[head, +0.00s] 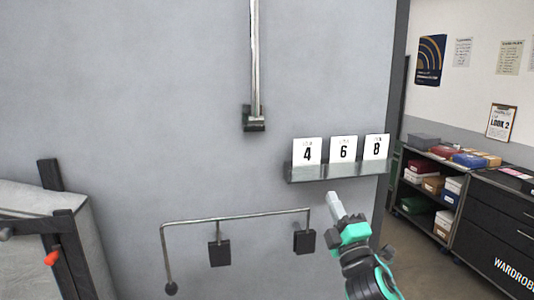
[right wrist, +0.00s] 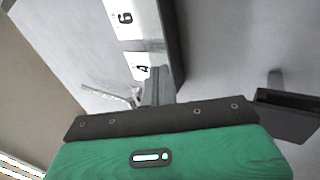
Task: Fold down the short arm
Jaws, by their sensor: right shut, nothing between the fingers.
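My right gripper (head: 335,203) is shut and empty, just below the left part of a small ledge in the head view. Its closed fingertips show in the right wrist view (right wrist: 157,88). A bent metal bar (head: 235,217) is low on the grey wall, by two black blocks (head: 219,252) (head: 304,241); its left end drops to a dark knob (head: 171,288). A vertical metal bar (head: 255,60) rises from a dark bracket (head: 254,119) and leaves the picture at the top. I cannot tell which bar is the short arm. A black block (right wrist: 290,112) is right of the fingers in the wrist view.
The metal ledge (head: 335,172) holds white cards 4 (head: 307,151), 6 (head: 343,149) and 8 (head: 376,147). A black-framed object (head: 60,225) stands at left. Shelves with boxes (head: 430,190) and a dark cabinet (head: 500,220) stand beyond the wall's right edge.

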